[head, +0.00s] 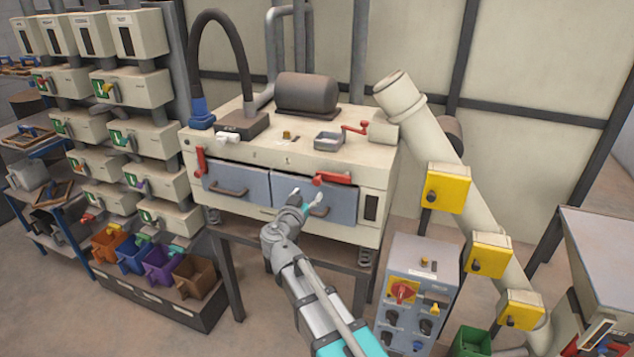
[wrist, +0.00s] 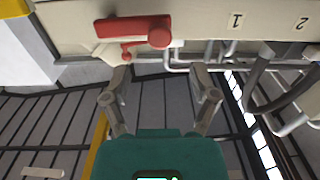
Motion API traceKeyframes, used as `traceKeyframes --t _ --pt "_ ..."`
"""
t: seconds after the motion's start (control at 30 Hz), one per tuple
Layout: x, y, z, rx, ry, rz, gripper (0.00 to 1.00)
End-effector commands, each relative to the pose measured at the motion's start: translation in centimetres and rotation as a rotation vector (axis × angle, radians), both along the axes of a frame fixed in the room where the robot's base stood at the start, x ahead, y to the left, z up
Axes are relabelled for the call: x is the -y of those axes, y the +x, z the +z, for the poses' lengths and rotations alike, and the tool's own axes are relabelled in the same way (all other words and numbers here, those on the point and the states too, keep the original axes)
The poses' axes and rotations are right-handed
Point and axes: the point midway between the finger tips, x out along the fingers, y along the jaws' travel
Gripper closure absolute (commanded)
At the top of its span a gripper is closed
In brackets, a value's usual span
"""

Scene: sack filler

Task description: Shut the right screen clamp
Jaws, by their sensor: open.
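The right screen clamp (head: 332,179) is a red lever on the cream machine's front, lying roughly level along the top edge of the right blue-grey screen (head: 342,205). In the wrist view the red clamp (wrist: 135,28) shows upside down at upper left, with a small red part beside its bar. My gripper (head: 307,203) is in front of the right screen, a little below and left of the clamp. In the wrist view my gripper (wrist: 160,80) has its two fingers spread with nothing between them. The clamp lies beyond the fingertips, apart from them. The arm hides part of the right screen.
The left red clamp (head: 201,160) hangs upright beside the left screen (head: 232,183). A red crank (head: 355,128) sits on the machine's top. A grey control box (head: 415,290) stands at lower right, near a sloping cream pipe with yellow boxes (head: 447,188).

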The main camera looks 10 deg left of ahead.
Motion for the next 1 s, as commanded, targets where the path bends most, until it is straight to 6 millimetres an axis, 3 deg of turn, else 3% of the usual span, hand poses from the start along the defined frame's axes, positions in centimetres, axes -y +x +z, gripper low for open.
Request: traceKeyframes --t 0.2,0.43,0.97,1.0 --pt "0.4 3.6 0.0 0.0 0.0 -0.002 0.24" --pt "0.7 6.2 0.0 0.0 0.0 -0.002 0.24" --pt "1.0 7.2 0.0 0.0 0.0 0.0 0.24" --pt "1.0 7.2 0.0 0.0 0.0 0.0 0.31"
